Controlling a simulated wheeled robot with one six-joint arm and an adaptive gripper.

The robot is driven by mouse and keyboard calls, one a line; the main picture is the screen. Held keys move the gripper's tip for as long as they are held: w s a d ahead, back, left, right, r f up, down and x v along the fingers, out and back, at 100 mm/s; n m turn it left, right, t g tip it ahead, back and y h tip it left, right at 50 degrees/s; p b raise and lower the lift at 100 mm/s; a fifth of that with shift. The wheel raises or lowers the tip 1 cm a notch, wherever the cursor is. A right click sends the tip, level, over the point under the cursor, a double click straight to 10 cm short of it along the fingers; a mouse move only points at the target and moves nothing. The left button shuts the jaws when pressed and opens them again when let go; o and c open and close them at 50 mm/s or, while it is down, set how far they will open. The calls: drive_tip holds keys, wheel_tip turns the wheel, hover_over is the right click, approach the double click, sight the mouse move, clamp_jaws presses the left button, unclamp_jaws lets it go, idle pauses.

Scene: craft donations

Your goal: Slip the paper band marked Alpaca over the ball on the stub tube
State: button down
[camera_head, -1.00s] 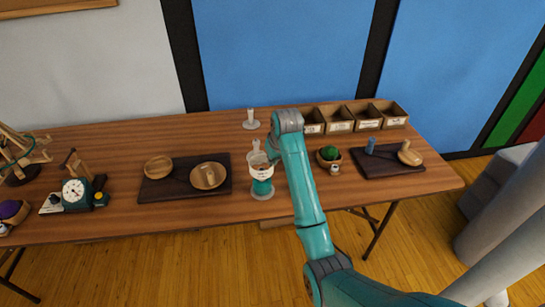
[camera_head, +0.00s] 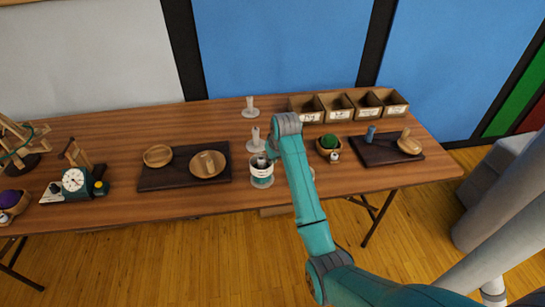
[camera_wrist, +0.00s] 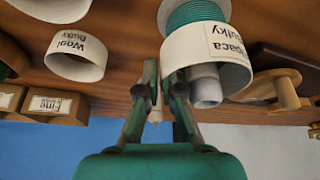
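The white paper band marked Alpaca Bulky (camera_wrist: 192,45) fills the upper right of the wrist view. It also shows in the head view (camera_head: 261,170). The teal ball (camera_wrist: 197,13) shows past the band's lower edge, and the band sits around it. The grey-white stub tube (camera_wrist: 206,88) comes up through the band's open top. My gripper (camera_wrist: 164,76) has one finger outside the band's wall and one inside. The two look shut on its near edge, though the contact is partly hidden. In the head view my arm hides the fingers.
A second band marked Wool Bulky (camera_wrist: 76,58) stands beside my gripper. Other pale stub tubes (camera_head: 250,107) (camera_head: 256,141) stand behind the ball. Labelled wooden bins (camera_head: 340,107) are at the back right. A dark board with wooden dishes (camera_head: 150,180) lies to the left.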

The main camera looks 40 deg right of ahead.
drive_tip(key=shift+s+f, duration=0.1)
drive_tip(key=shift+f, duration=0.25)
drive_tip(key=c, duration=1.2)
unclamp_jaws()
drive_tip(key=shift+c, duration=0.2)
drive_tip(key=v, duration=1.2)
drive_tip(key=shift+r, duration=0.1)
